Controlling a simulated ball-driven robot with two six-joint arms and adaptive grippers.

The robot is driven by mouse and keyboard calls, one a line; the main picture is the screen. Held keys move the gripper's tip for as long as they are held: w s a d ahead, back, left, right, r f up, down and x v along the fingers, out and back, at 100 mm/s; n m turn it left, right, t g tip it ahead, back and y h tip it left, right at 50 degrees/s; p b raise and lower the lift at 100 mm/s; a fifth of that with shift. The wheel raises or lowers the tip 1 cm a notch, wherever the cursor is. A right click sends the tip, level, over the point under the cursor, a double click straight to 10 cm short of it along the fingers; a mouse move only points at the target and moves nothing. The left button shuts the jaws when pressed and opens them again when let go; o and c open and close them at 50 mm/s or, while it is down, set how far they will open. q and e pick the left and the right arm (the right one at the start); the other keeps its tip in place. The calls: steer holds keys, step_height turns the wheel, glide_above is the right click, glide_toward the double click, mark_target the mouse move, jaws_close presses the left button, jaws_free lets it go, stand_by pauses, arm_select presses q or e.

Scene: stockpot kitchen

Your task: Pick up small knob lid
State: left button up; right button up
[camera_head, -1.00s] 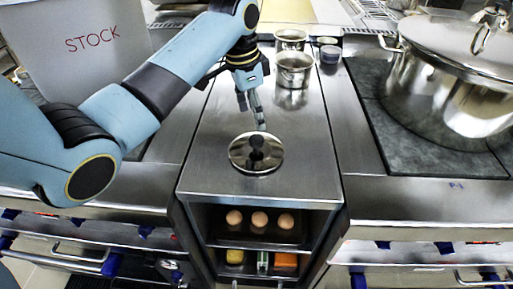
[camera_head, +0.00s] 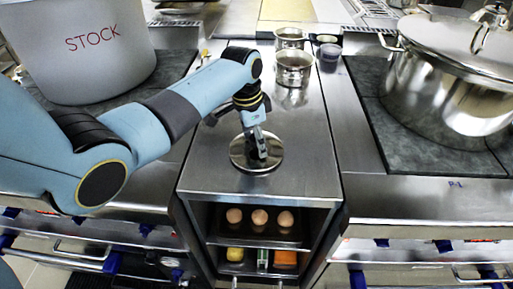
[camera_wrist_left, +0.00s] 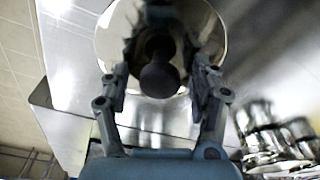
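The small knob lid (camera_head: 240,158) is a round shiny metal disc with a dark knob, lying on the steel counter. It also shows in the left wrist view (camera_wrist_left: 112,40), with its dark knob (camera_wrist_left: 159,76) between the fingers. My left gripper (camera_head: 260,153) is down at the lid, and its fingers hide most of the knob in the head view. In the left wrist view my left gripper (camera_wrist_left: 160,85) is open, with a finger on each side of the knob and gaps beside it. My right gripper is not in view.
Two small metal pots (camera_head: 294,68) and a dark cup (camera_head: 330,55) stand behind the lid. A large lidded stockpot (camera_head: 440,95) is at right, a grey STOCK pot (camera_head: 85,60) at left. Eggs (camera_head: 259,217) sit on a shelf below the counter.

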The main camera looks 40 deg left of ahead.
arm_select(q)
steer(key=c, duration=1.1)
jaws_close()
steer(key=shift+r, duration=0.15)
